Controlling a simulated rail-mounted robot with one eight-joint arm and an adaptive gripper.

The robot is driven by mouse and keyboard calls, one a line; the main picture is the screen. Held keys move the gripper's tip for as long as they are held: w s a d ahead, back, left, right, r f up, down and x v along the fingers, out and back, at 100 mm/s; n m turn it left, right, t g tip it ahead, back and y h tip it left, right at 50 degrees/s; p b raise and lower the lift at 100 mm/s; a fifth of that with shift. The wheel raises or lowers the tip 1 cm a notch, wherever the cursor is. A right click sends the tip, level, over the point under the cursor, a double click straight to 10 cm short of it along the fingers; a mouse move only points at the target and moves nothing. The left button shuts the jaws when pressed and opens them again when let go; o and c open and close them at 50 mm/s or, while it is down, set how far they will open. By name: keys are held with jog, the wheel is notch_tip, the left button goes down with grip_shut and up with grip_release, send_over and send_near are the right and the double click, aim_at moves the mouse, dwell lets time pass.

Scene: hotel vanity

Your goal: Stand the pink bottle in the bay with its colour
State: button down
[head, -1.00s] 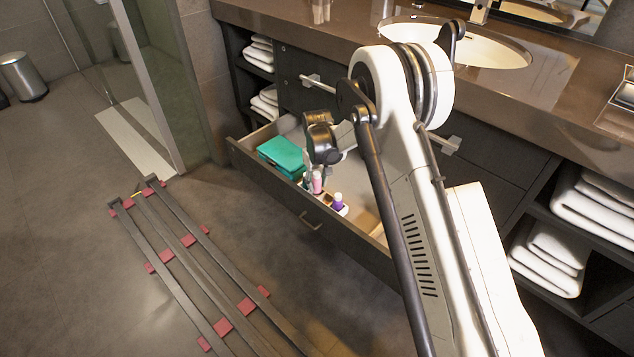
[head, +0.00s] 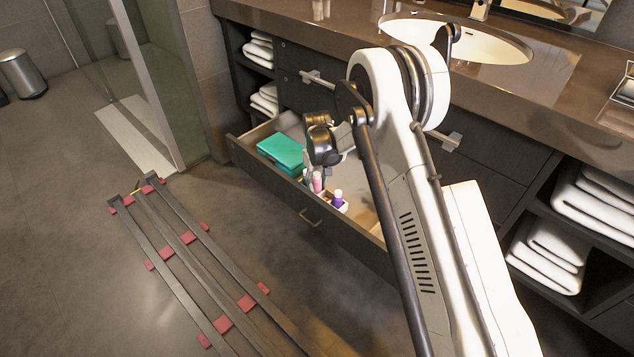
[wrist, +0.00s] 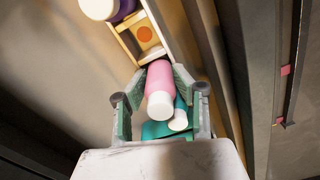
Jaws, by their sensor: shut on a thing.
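The pink bottle (wrist: 159,88) with a white cap is between the fingers of my gripper (wrist: 160,82), which is shut on it. The bottle (head: 317,182) also shows at the front of the open drawer in the head view, below my wrist. A pale wooden rack (wrist: 128,46) runs along the drawer front. One of its bays is empty and has an orange dot (wrist: 145,33). The pink bottle's base is hidden, so I cannot tell whether it rests in a bay. No pink mark shows.
A purple bottle (head: 338,198) with a white cap stands in the rack. A teal bottle (wrist: 180,116) with a white cap is close beside the pink one. A teal box (head: 281,152) lies in the drawer's left part. The drawer front (head: 280,201) stands out from the vanity.

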jog(key=shift+f, duration=0.45)
dwell(0.3)
jog(key=shift+r+p, duration=0.6)
jog(key=shift+r, duration=0.9)
jog(key=shift+b, duration=0.6)
dwell(2.1)
jog(key=shift+f, duration=1.45)
dwell(0.7)
jog(key=c, duration=1.3)
grip_release()
